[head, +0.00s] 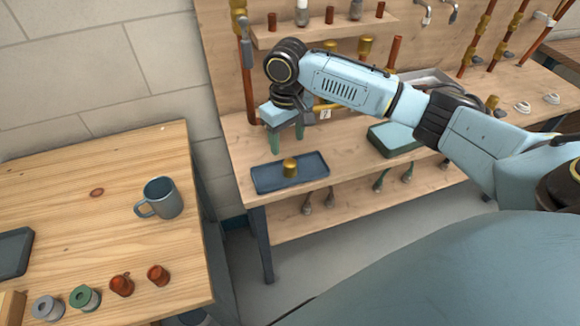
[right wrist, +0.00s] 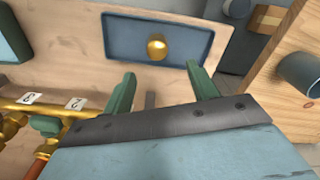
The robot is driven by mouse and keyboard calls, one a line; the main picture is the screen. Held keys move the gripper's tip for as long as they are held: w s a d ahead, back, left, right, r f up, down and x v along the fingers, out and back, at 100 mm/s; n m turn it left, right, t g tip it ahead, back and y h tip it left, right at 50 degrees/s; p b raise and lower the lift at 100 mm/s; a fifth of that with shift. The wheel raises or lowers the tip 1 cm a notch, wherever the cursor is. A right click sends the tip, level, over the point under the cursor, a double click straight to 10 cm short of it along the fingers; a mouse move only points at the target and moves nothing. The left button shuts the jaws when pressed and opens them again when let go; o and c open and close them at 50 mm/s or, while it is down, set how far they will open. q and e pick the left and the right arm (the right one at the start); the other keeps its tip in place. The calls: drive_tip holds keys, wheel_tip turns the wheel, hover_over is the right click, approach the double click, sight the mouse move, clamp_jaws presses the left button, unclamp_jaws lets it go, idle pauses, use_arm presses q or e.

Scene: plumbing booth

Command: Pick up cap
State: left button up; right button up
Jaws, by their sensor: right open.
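The cap is a small brass cylinder (head: 290,167) standing on a dark blue tray (head: 262,184) at the front left of the workbench. In the right wrist view the cap (right wrist: 156,46) sits near the middle of the tray (right wrist: 118,30). My right gripper (head: 286,145) is above the bench, just behind the tray in the head view. Its green fingers are apart and empty, and they point toward the tray in the right wrist view (right wrist: 163,82). The cap lies beyond the fingertips, not between them. My left gripper is not in view.
Brass pipework with numbered tags (right wrist: 50,102) runs close beside my right gripper. A green-blue box (head: 392,138) is on the bench to the right. A wooden table (head: 110,210) at left holds a grey mug (head: 163,197), tape rolls and copper fittings. A gap separates table and bench.

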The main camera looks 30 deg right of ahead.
sight(290, 162)
wheel_tip(290, 162, down, 3)
drive_tip(key=shift+f, duration=0.55)
drive_tip(key=f, duration=0.1)
drive_tip(key=f+b, duration=0.1)
drive_tip(key=f, duration=0.3)
drive_tip(key=shift+s+d+b, duration=0.2)
drive_tip(key=shift+d+b, duration=0.05)
drive_tip(key=shift+b, duration=0.1)
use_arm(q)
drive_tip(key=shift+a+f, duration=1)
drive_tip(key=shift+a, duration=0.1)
use_arm(e)
drive_tip(key=shift+c, duration=0.3)
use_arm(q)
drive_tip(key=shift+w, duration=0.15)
use_arm(e)
drive_tip(key=c, duration=1)
